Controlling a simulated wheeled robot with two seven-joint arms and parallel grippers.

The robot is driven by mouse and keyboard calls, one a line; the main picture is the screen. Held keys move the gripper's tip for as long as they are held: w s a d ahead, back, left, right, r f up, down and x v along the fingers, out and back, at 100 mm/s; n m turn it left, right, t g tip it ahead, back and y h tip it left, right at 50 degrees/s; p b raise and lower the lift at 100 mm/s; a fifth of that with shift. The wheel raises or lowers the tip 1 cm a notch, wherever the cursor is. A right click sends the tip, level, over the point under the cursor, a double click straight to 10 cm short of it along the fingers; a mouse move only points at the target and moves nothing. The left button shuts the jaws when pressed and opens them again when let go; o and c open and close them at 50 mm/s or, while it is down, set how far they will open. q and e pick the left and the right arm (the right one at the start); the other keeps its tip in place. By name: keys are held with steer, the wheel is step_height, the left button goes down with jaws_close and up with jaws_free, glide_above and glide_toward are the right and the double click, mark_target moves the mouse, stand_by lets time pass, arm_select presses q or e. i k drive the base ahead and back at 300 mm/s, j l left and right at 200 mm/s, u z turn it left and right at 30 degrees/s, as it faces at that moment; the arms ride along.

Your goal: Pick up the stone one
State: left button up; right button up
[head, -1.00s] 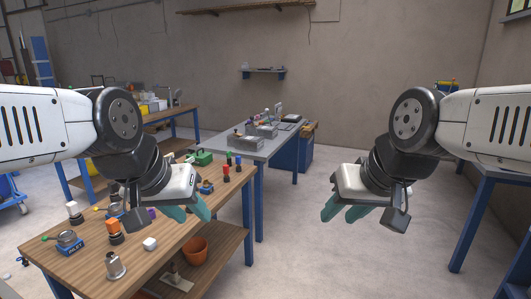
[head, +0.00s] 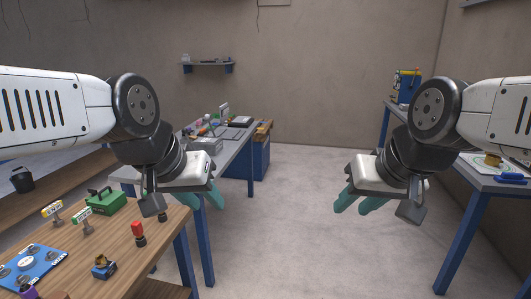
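I cannot make out any thing that is clearly stone. A small brown piece (head: 492,160) lies on a white plate (head: 474,161) on the right table, partly behind my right arm; its material is unclear. My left gripper (head: 206,198) is over the right edge of the wooden table (head: 150,262) in the picture, with its teal fingers apart and nothing between them. My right gripper (head: 357,203) hangs over bare floor, also apart and empty.
The wooden table holds a blue panel (head: 30,268), a green box (head: 105,202), a red-and-black piece (head: 138,234) and a small blue device (head: 103,267). A grey table (head: 236,146) stands behind. A blue machine (head: 405,84) stands far right. The middle floor is clear.

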mark_target(201, 132)
steer(key=i, duration=2.05)
steer(key=i+u, duration=0.15)
steer(key=i, duration=0.3)
steer(key=i+l+u, duration=0.15)
steer(key=i, duration=0.25)
steer(key=i+l+u, duration=0.15)
steer(key=i, duration=0.3)
steer(key=i+l+u, duration=0.15)
steer(key=i, duration=0.25)
steer(key=i+l+u, duration=0.5)
steer(key=i, duration=0.15)
